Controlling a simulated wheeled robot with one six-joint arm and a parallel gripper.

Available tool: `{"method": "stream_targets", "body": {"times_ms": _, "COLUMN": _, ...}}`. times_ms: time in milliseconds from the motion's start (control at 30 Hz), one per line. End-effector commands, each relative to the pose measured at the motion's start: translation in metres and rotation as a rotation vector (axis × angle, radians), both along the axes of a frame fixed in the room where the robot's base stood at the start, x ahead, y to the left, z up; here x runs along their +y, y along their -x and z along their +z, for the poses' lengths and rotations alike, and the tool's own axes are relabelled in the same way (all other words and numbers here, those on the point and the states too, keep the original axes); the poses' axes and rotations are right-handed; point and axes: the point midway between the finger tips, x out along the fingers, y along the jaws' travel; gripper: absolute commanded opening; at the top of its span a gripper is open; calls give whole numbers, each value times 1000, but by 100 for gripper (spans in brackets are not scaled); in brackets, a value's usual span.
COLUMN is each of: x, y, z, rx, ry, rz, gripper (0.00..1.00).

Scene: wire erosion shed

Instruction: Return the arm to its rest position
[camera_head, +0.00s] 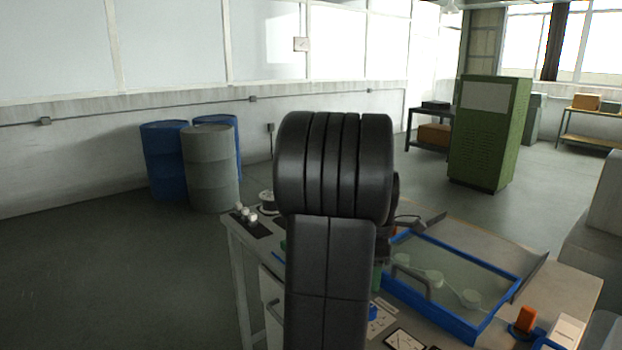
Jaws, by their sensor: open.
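My black arm stands in the middle of the view, with a thick upright link (327,275) and a wide ribbed joint (335,165) at its top. It rises in front of the workbench (565,283) and hides part of it. My gripper cannot be made out; the arm's far end is hidden behind its own links. I cannot see whether the arm touches anything on the bench.
A blue-rimmed tray (430,312) with round pale pieces lies right of my arm. Small white-topped items (245,215) stand left. An orange item (525,319) is at front right. Drums (210,168) and a green cabinet (487,135) stand beyond. Left floor is clear.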

Motion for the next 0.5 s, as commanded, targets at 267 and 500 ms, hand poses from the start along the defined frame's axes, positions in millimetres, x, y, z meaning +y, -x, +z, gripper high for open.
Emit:
{"method": "stream_targets", "body": {"times_ms": 267, "x": 0, "y": 1, "z": 20, "rx": 6, "ry": -2, "rz": 0, "gripper": 56}}
{"method": "stream_targets", "body": {"times_ms": 500, "x": 0, "y": 1, "z": -29, "rx": 6, "ry": -2, "rz": 0, "gripper": 56}}
